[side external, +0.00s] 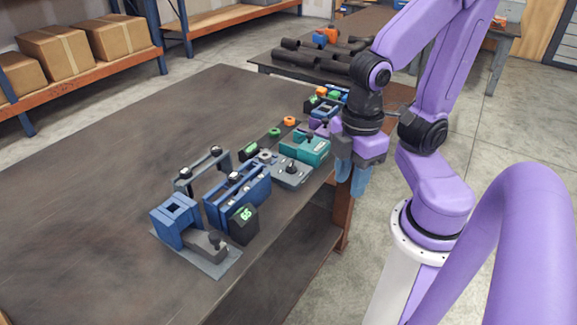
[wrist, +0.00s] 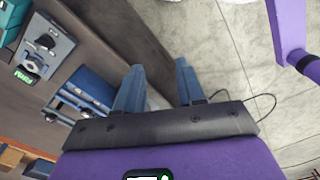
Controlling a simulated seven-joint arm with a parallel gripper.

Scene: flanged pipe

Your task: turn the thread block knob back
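A grey block (side external: 292,174) with a black knob (side external: 291,166) and a metal nut-like part sits near the table's right edge. No label names it as the thread block. In the wrist view the grey block (wrist: 50,48) is at the upper left, with its black knob (wrist: 46,40) and a small green display (wrist: 25,75). A teal block (side external: 305,149) with a dark knob stands just behind it. My gripper (side external: 352,180) hangs beyond the table's right edge, apart from the blocks. In the wrist view its blue fingers (wrist: 159,65) are spread, with nothing between them.
Blue clamp-like fixtures (side external: 238,195) and a display reading 65 (side external: 245,216) stand at the front. Small green and orange rings (side external: 289,121) lie farther back. Dark pipes (side external: 305,62) lie on another table behind. The left of the table (side external: 120,150) is clear.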

